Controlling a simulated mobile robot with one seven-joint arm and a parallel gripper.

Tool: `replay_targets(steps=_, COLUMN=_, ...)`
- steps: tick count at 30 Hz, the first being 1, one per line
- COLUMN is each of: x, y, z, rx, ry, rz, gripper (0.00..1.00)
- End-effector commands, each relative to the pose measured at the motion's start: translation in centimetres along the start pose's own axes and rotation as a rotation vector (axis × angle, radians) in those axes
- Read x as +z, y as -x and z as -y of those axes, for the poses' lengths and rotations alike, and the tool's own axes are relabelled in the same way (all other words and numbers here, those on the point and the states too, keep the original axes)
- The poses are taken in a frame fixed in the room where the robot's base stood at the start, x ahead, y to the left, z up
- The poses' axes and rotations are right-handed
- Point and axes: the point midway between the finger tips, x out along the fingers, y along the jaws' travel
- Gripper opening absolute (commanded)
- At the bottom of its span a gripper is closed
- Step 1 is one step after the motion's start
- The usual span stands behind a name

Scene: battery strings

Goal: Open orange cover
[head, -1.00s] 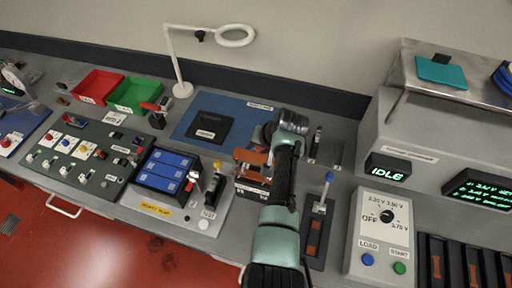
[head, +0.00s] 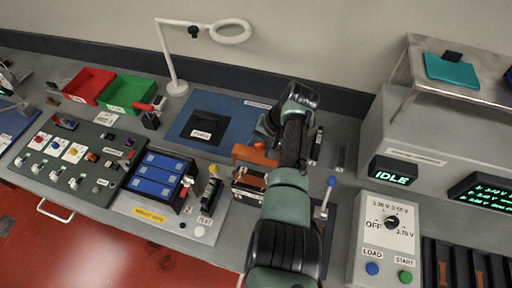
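The orange cover (head: 254,156) is on a small box-like fixture (head: 249,183) near the middle of the bench. The cover looks tilted up at the back of the fixture, and metallic parts show below it. How far it is hinged open is hard to tell at this size. My arm reaches in from the lower right, and my gripper (head: 265,133) is just behind and right of the cover, largely hidden by my wrist. Its fingertips are too small and covered to show whether they are open, or whether they touch the cover.
A blue mat (head: 222,116) with a black pad lies behind. A blue-celled battery module (head: 160,176) and a yellow-topped tool (head: 212,190) stand left. A blue-knobbed lever (head: 328,196) is close to my arm's right. A magnifier lamp (head: 177,86) stands at the back.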

Motion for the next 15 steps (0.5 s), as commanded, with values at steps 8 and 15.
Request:
replay_targets(steps=8, x=0.03, y=-0.07, z=-0.03, rx=0.001, ry=0.0, rz=0.0, gripper=0.6)
replay_targets(steps=15, x=0.02, y=-0.05, z=-0.02, rx=0.001, ry=0.0, rz=0.0, gripper=0.65)
